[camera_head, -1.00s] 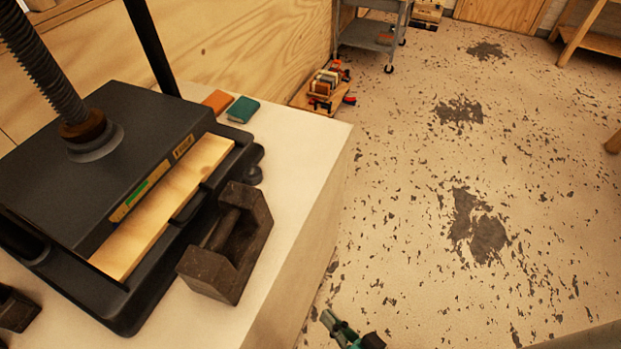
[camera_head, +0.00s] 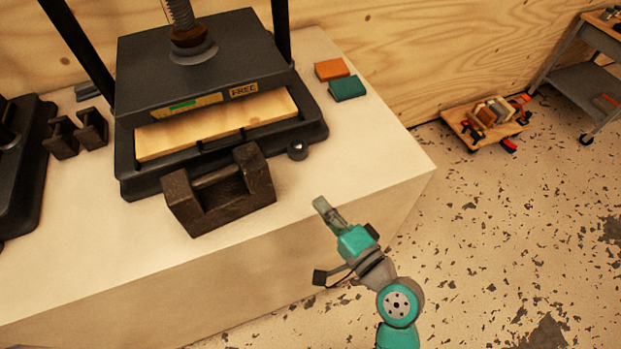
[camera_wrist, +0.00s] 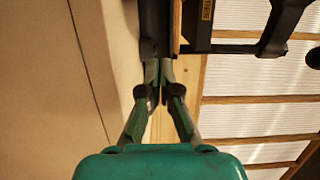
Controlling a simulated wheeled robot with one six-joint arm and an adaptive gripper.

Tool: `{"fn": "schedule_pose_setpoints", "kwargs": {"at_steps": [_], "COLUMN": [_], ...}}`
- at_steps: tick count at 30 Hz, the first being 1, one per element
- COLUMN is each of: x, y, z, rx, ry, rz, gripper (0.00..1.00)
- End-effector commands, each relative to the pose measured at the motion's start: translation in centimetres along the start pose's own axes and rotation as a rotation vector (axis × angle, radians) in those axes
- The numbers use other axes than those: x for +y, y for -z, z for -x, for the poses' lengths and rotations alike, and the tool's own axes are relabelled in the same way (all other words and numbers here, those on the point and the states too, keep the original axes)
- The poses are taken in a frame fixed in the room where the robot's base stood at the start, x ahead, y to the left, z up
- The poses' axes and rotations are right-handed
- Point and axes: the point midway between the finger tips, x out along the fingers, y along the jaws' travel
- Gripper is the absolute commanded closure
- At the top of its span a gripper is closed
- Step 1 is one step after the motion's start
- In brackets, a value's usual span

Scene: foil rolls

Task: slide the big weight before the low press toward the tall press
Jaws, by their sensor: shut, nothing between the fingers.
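A big dark weight (camera_head: 220,190) with a bar handle stands on the white bench, close before the front edge of a black press (camera_head: 200,65) marked FREE. A second press (camera_head: 22,160) is cut off at the left edge; I cannot tell from this view which press is taller. My gripper (camera_head: 322,206) is shut and empty, over the bench's front edge, to the right of the weight and apart from it. In the wrist view my fingertips (camera_wrist: 159,68) are together; a dark shape lies just beyond them, and I cannot tell whether it is the weight.
Smaller dark weights (camera_head: 77,134) stand between the presses. A small dark round piece (camera_head: 298,150) lies by the press's right corner. An orange block (camera_head: 331,69) and a teal block (camera_head: 347,88) lie behind. The bench top (camera_head: 120,250) is clear at the front left.

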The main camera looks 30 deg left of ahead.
Motion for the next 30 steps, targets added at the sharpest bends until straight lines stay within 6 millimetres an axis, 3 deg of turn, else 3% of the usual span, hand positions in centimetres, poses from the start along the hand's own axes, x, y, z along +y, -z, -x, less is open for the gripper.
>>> {"fn": "schedule_pose_setpoints", "kwargs": {"at_steps": [10, 24, 30], "x": [-0.7, -0.8, -0.7], "y": [-0.4, -0.6, -3.4], "z": [-2.4, -10.9, -11.3], "rx": [-0.028, -0.027, -0.026], "ry": [0.012, 0.011, 0.011], "rz": [-0.012, -0.011, -0.011], "gripper": [1.00, 1.00, 1.00]}}
